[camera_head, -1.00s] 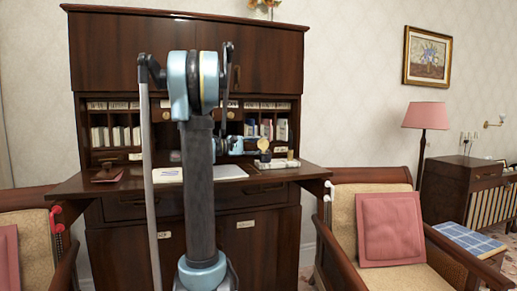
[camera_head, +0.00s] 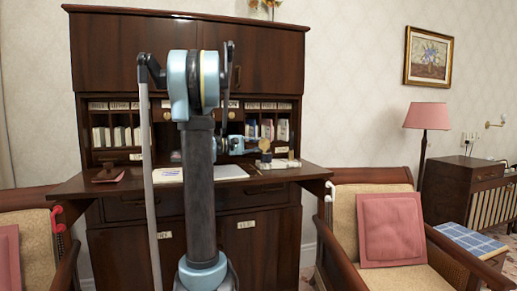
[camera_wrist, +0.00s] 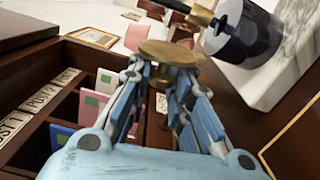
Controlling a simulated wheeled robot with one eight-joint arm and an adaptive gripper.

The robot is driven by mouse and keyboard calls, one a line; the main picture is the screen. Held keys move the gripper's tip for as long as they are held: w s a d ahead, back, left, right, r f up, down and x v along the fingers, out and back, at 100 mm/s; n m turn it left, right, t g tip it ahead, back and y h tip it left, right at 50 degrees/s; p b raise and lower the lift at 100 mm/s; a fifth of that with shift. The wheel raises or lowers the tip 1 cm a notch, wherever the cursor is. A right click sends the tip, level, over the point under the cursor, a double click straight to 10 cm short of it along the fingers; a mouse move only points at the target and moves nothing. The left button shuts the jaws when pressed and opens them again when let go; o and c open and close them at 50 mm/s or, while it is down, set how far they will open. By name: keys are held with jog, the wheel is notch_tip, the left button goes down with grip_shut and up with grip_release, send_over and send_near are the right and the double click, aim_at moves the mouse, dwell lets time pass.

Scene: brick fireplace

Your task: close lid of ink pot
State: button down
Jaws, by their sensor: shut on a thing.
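The ink pot (camera_wrist: 240,35) is a dark, glossy pot with a brass neck, on a white marble stand (camera_wrist: 285,72) in the wrist view. Its round brass lid (camera_wrist: 168,52) stands beside the neck, at my fingertips. My gripper (camera_wrist: 165,68) has its blue fingers closed in on the lid, which hides part of the tips. In the head view the lid (camera_head: 264,144) is a small brass spot at the end of my gripper (camera_head: 256,146), above the stand on the desk. The hinge and exact contact cannot be made out.
The wooden desk (camera_head: 100,187) has pigeonholes with envelopes and labels behind my gripper. Papers (camera_head: 228,172) lie left of the stand, and a stamp-like item (camera_head: 108,173) is farther left. Armchairs with pink cushions (camera_head: 390,229) flank the desk front.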

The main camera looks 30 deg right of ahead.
aim_at(264, 142)
jog(key=m, duration=0.1)
jog(key=s+r+m, duration=0.1)
jog(key=m, duration=0.1)
jog(key=shift+a+m, duration=0.15)
jog(key=shift+m, duration=0.15)
jog(key=m, duration=0.1)
jog(key=s+m, duration=0.1)
jog(key=m, duration=0.1)
jog(key=shift+s+a+r+m, duration=0.15)
jog(key=shift+a+r+m, duration=0.05)
jog(key=shift+m, duration=0.1)
jog(key=m, duration=0.1)
jog(key=s+m, duration=0.1)
jog(key=m, duration=0.1)
jog(key=shift+s+a+r+m, duration=0.1)
jog(key=shift+s+a+m, duration=0.1)
jog(key=shift+m, duration=0.1)
jog(key=shift+s+a+m, duration=0.1)
jog(key=shift+s+m, duration=0.2)
jog(key=shift+m, duration=0.7)
jog(key=shift+s+a+m, duration=0.1)
jog(key=shift+s+m, duration=0.15)
jog(key=shift+m, duration=0.75)
jog(key=c, duration=1.4)
grip_release()
jog(key=v, duration=1.2)
